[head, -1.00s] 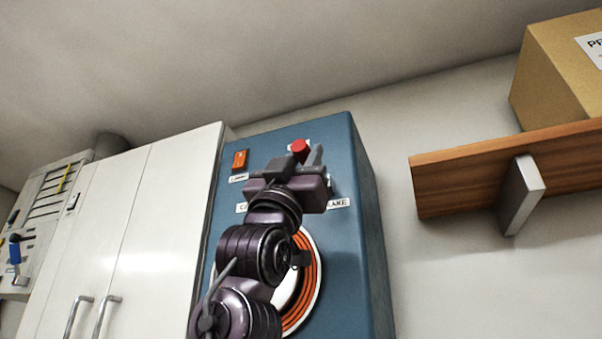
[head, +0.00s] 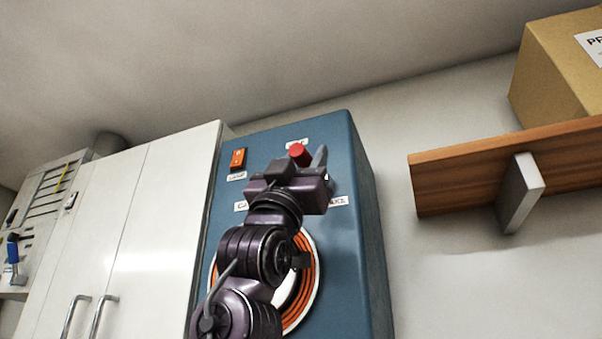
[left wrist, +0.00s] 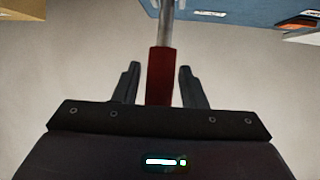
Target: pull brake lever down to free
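The brake lever shows in the head view as a red grip end (head: 299,154) on the upper front of a blue cabinet (head: 345,170). My left gripper (head: 302,163) is up at this grip and hides the rest of the lever. In the left wrist view the lever's red grip (left wrist: 160,77) lies between the two dark fingers of my left gripper (left wrist: 160,86), with a grey rod (left wrist: 165,22) running on to the blue cabinet. The fingers are open, with a narrow gap on each side of the grip. My right gripper is not in view.
An orange switch (head: 238,158) sits left of the lever. An orange-ringed disc (head: 313,275) is lower on the cabinet, partly behind my arm. White cupboard doors (head: 160,210) stand left. A wooden shelf (head: 460,180) with a cardboard box (head: 545,75) is right.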

